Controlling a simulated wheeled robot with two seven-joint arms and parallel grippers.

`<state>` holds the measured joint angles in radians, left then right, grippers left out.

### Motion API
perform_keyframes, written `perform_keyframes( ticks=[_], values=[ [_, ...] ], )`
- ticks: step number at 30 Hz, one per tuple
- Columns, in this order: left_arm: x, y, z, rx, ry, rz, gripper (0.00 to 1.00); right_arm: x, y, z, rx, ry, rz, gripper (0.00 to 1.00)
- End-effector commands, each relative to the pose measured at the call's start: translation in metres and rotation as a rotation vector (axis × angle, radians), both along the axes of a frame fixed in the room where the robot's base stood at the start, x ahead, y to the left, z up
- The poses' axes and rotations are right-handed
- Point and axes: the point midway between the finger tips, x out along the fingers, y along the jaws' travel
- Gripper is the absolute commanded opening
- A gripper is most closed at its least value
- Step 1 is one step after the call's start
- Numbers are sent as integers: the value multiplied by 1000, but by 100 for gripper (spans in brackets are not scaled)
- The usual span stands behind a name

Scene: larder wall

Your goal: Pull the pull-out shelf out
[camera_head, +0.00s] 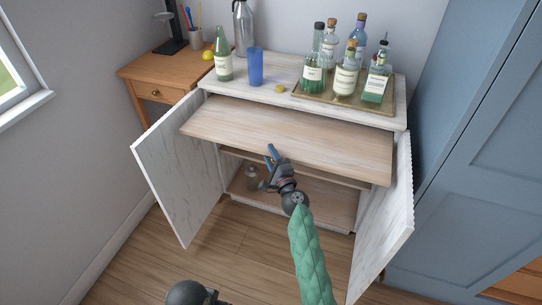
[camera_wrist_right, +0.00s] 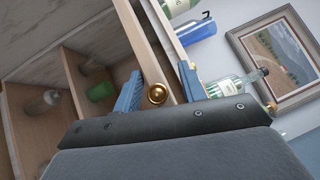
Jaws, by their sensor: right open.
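The pull-out shelf (camera_head: 300,133) is a pale wooden board that juts out from under the white cabinet top, over the open cabinet, in the head view. My right gripper (camera_head: 271,153) is at its front edge, near the middle. In the right wrist view a round brass knob (camera_wrist_right: 157,94) on the shelf's front (camera_wrist_right: 150,45) sits between the two blue fingers of the right gripper (camera_wrist_right: 159,84). The fingers stand apart, one on each side of the knob, and do not appear closed on it. My left gripper is not in view.
Both cabinet doors, left (camera_head: 178,165) and right (camera_head: 385,225), stand open beside the shelf. Bottles stand on a brass tray (camera_head: 300,98) on top, with a blue cup (camera_head: 256,67) to its left. A desk (camera_head: 150,75) stands at left. Floor in front is clear.

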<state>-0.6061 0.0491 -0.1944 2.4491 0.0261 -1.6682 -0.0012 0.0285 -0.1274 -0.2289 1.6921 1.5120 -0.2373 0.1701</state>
Motion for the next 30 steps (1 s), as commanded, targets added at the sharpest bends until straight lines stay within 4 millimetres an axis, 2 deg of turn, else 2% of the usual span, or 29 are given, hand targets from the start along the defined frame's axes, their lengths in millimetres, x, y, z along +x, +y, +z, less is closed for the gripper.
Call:
perform_keyframes(
  ticks=[5,12,18,30],
  values=[
    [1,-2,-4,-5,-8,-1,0,-11,-6,-5,-2,2,-1,41],
    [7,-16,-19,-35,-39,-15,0,-44,-21,-12,-1,0,0,41],
    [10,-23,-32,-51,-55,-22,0,-63,-31,-15,0,0,0,41],
    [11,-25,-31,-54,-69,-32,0,-69,-34,-14,0,-1,0,41]
  ],
)
